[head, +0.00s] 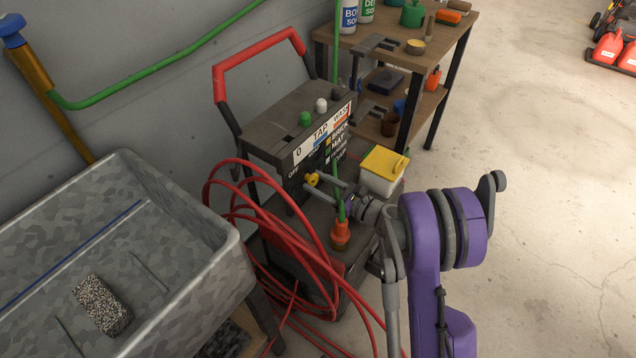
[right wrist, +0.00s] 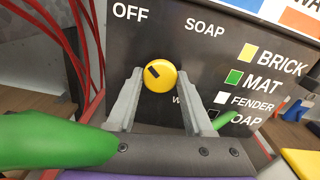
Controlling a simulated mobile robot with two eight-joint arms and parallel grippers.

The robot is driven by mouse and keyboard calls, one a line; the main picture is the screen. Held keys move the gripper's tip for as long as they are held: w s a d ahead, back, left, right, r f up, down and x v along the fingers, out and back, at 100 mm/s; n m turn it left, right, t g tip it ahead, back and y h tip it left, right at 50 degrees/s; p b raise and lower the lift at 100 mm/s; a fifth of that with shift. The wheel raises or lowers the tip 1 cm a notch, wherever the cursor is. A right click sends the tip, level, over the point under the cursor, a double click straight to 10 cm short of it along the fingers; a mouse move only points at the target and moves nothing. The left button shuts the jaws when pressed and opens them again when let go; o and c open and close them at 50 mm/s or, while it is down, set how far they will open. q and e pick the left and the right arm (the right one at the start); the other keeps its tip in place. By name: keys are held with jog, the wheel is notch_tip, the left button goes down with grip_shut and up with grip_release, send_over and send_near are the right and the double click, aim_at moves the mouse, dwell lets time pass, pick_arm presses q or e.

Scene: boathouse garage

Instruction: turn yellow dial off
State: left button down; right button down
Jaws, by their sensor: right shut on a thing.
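The yellow dial (head: 312,179) is on the dark front panel (right wrist: 220,60) of the pressure washer cart. In the right wrist view the dial (right wrist: 162,78) is round with a short black mark at its upper left, on the side towards the printed OFF. SOAP is printed to its upper right; a label below right is partly hidden by a finger. My right gripper (right wrist: 160,98) has one grey finger on each side of the dial and is shut on it. In the head view the gripper (head: 320,188) reaches the panel from the right. My left gripper is not in view.
A red hose (head: 245,212) loops left of the panel. A green hose with an orange fitting (head: 340,233) passes close by my gripper. A yellow-lidded tub (head: 383,165) stands right of the panel. A grey sink (head: 185,205) is at left, and a wooden workbench (head: 455,28) behind.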

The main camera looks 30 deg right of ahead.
jog(key=shift+c, duration=1.5)
grip_release()
jog(key=p+v, duration=0.1)
jog(key=v, duration=0.9)
jog(key=shift+s+d, duration=0.15)
jog(key=shift+s, duration=0.25)
